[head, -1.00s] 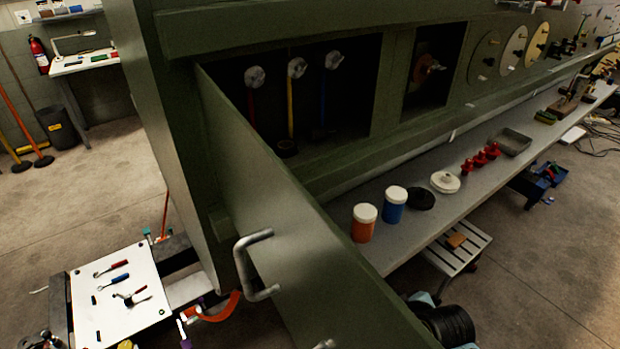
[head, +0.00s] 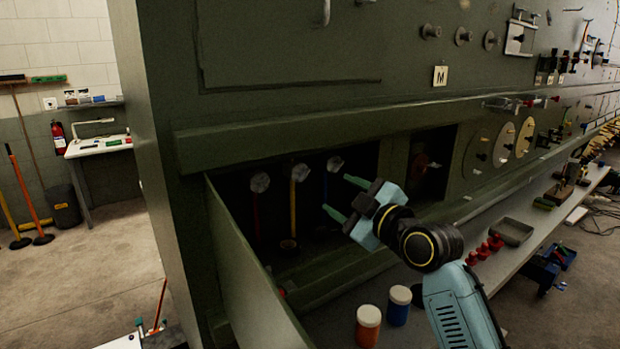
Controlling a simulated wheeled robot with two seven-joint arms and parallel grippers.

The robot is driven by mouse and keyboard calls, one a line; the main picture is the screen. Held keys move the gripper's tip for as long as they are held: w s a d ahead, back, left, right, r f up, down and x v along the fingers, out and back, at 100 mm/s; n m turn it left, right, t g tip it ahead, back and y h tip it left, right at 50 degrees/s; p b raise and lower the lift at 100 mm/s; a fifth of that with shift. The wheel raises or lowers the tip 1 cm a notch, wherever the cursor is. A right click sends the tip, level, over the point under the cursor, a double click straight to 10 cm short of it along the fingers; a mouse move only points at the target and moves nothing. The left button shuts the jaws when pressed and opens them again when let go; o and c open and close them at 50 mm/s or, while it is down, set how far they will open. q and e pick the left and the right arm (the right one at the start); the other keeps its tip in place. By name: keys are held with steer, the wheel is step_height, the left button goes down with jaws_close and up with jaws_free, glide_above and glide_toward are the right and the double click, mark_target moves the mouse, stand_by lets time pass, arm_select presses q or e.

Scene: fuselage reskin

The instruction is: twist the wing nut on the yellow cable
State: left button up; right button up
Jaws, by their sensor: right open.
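The yellow cable (head: 292,205) hangs in the dark recess, between a red cable (head: 256,212) and a blue cable (head: 326,185). A pale wing nut (head: 299,172) sits at its top. Similar pale nuts top the red cable (head: 259,182) and the blue cable (head: 335,162). My right gripper (head: 340,197) is open and empty, with green fingertips pointing left at the recess. In the picture it is right of the yellow cable, by the blue one; its depth is hard to tell. My left gripper is not in view.
An open green door (head: 245,270) juts out at the recess's left side. A shelf (head: 500,272) below right holds an orange jar (head: 368,325), a blue jar (head: 399,306), red parts (head: 490,246) and a tray (head: 512,231). A second recess (head: 430,165) lies to the right.

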mark_target(303, 174)
steer(key=p+x, duration=0.1)
steer(key=x, duration=1)
steer(key=shift+w+a, duration=0.2)
steer(key=c, duration=1)
